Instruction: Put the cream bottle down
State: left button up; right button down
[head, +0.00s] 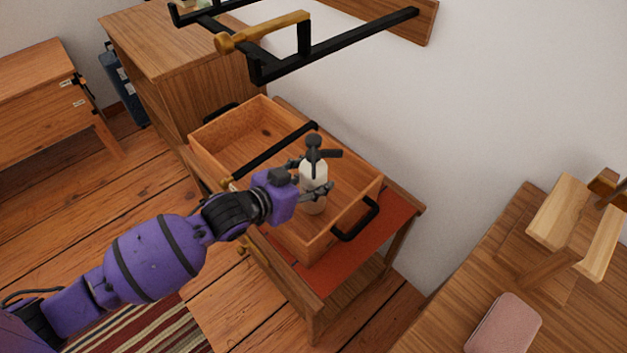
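The cream bottle (313,172) has a black pump top and stands upright within the outline of a wooden crate (227,178) in the head view. My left gripper (312,177), on the purple arm from the left, has its dark fingers on either side of the bottle's body and appears shut on it. The fingers hide part of the bottle. I cannot tell whether its base touches the crate floor. My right gripper is not in view.
The crate has black handles and sits on a red-topped table (388,232). A black bar (275,152) crosses it. A black-and-gold rack (335,44) juts overhead. A wooden cabinet (165,45) stands behind. A pink case (503,325) lies on the right-hand wooden surface.

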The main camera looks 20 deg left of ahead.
pick_arm(q)
jog(key=shift+f, duration=0.2)
jog(key=o, duration=1.2)
jog(key=shift+f, duration=0.1)
jog(key=shift+o, duration=0.9)
jog(key=p+v, duration=0.2)
jog(key=v, duration=1)
jog(key=shift+a, duration=0.1)
